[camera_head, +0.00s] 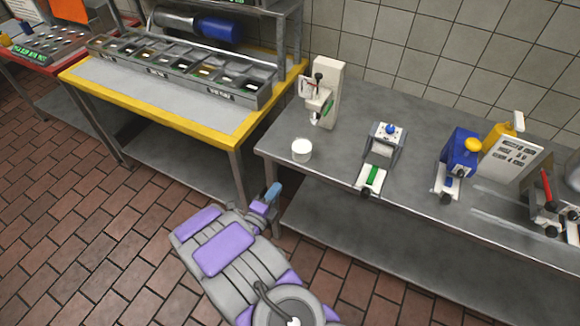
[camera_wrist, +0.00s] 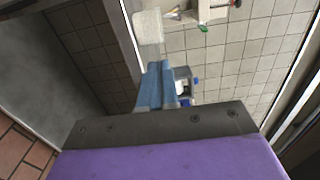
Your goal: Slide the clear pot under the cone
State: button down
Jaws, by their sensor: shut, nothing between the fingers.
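The pot (camera_head: 301,151), a small whitish cup, stands upright on the grey steel counter near its left front corner. Behind it and slightly right stands a cream-coloured dispenser (camera_head: 328,95) with a green part. A small pale tip, perhaps the cone, points down from its front (camera_head: 314,119). The pot is in front of the dispenser, not under this tip. My gripper (camera_head: 273,192) is shut and empty, in front of and below the counter's left end. Its blue fingers also show in the wrist view (camera_wrist: 155,85). A pale translucent block beyond them (camera_wrist: 149,28) may be the pot.
On the counter (camera_head: 270,149), right of the pot, stand a small device with a blue knob (camera_head: 388,132), a blue dispenser (camera_head: 460,152) and a yellow one (camera_head: 498,133). A yellow-edged table (camera_head: 225,134) with food bins stands left. Counter between pot and dispenser looks clear.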

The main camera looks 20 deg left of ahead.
jog(key=b, duration=0.2)
send_near(307, 141)
jog(key=shift+s, duration=0.95)
jog(key=shift+w+a+r, duration=0.1)
jog(key=shift+w+a, duration=0.05)
jog(key=shift+w, duration=0.55)
jog(key=w, duration=0.7)
jog(key=w+d, duration=0.1)
jog(key=w, duration=0.3)
jog(key=shift+s, duration=0.1)
